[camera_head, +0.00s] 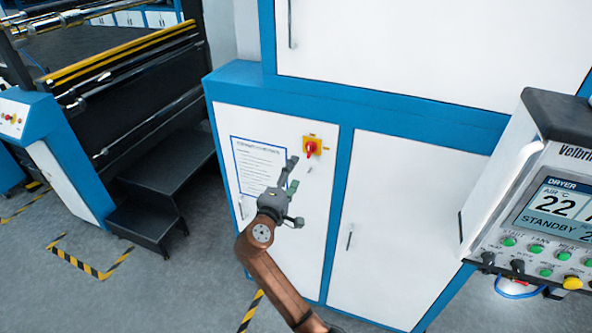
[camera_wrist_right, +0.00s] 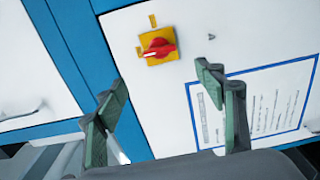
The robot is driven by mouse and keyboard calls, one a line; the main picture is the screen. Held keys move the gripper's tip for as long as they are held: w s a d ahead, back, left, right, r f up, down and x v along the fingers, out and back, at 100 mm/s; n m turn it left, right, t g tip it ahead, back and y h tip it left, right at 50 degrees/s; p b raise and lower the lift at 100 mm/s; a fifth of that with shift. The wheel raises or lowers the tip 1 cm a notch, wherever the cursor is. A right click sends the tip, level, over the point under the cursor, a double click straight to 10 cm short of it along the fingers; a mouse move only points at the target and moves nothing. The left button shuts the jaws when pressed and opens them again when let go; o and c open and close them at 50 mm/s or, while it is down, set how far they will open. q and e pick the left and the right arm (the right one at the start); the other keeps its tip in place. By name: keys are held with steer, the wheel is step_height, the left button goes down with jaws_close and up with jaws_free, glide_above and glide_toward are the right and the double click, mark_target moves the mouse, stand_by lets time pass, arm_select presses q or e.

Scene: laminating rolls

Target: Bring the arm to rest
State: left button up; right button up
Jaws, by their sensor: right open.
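My right gripper (camera_head: 291,172) is open and empty in the head view, held up in front of the white door of a blue-framed cabinet (camera_head: 232,82). Its arm comes up from the bottom of the picture. In the right wrist view the two green-padded fingers of the right gripper (camera_wrist_right: 167,108) stand wide apart, with nothing between them. Beyond them is a red rotary switch (camera_head: 311,148) on a yellow plate, which also shows in the wrist view (camera_wrist_right: 157,48). I cannot tell the exact gap between fingers and door. My left gripper is not in view.
A printed notice (camera_head: 259,166) is on the same door. A control panel (camera_head: 548,215) reading DRYER and STANDBY juts out at the right. Black steps (camera_head: 150,219) and a roller machine (camera_head: 120,85) stand at the left. Striped tape (camera_head: 88,268) marks the open grey floor.

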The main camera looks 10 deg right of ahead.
steer(key=shift+f, duration=0.1)
stand_by(0.3)
